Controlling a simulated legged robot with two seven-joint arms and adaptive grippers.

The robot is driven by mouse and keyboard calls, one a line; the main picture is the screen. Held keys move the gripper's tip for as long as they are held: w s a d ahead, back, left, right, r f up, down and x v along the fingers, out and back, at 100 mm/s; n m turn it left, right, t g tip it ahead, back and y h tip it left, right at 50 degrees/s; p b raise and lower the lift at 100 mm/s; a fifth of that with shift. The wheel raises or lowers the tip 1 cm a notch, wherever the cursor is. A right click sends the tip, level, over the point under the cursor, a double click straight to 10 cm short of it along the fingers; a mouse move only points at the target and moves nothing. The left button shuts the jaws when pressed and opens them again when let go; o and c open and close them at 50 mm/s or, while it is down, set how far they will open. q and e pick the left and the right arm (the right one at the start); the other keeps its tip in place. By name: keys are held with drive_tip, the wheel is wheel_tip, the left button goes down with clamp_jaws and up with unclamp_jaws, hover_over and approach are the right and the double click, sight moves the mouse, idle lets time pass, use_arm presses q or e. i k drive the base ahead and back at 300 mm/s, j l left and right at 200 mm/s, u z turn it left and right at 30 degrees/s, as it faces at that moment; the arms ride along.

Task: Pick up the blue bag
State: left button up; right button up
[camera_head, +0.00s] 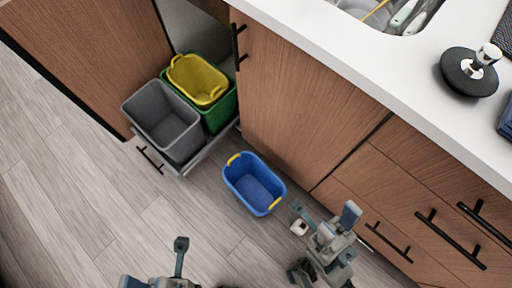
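The blue bag (254,184) looks like an open blue tub with yellow handles on two ends. It stands on the wooden floor in front of the cabinet, and it looks empty. My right gripper (324,212) is just right of and below the bag in the picture, with its fingers spread and nothing between them. Its left finger is close to the bag's lower right corner; I cannot tell whether they touch. My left gripper (155,263) is at the bottom edge, partly cut off, with its fingers apart and empty, away from the bag.
A pull-out holds a grey bin (163,117) and a green bin (222,112) with a yellow tub (197,79) in it. A cabinet door (300,95) and drawers (420,215) stand beside the bag. The counter (340,68) overhangs them. Floor at left is clear.

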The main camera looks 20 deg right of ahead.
sight(258, 187)
drive_tip(key=k+l, duration=0.15)
drive_tip(key=k, duration=0.25)
drive_tip(key=k+l, duration=0.1)
drive_tip(key=k, duration=0.3)
drive_tip(key=k+l, duration=0.15)
drive_tip(key=k, duration=0.25)
